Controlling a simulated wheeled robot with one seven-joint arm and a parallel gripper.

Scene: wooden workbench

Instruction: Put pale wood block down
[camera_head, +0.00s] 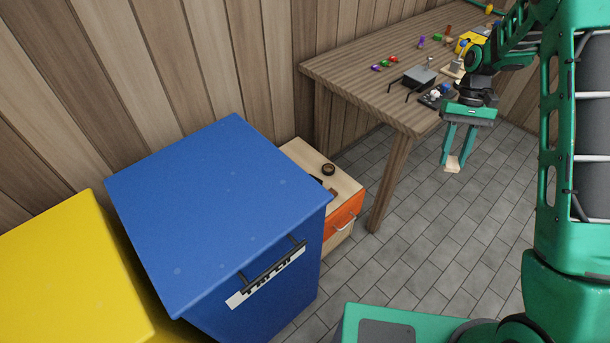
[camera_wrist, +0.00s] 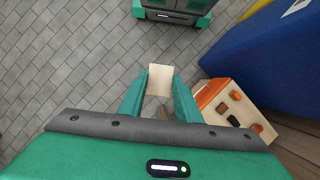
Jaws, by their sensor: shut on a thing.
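The pale wood block (camera_head: 452,164) is between the fingertips of my gripper (camera_head: 455,153), which is shut on it. The block hangs in the air over the grey tiled floor, in front of the workbench's near end. In the wrist view the block (camera_wrist: 160,80) shows its pale top face between the two green fingers of my gripper (camera_wrist: 158,88). The wooden workbench (camera_head: 345,74) stands along the wall, with its near edge left of my gripper in the head view.
A blue bin (camera_head: 220,190) and a yellow bin (camera_head: 70,270) stand at the left. A small wooden cabinet with an orange drawer (camera_head: 345,215) stands behind the blue bin, with small items on top. A grey box (camera_head: 420,76) and several small coloured objects lie on the workbench. The tiled floor (camera_head: 420,240) is clear.

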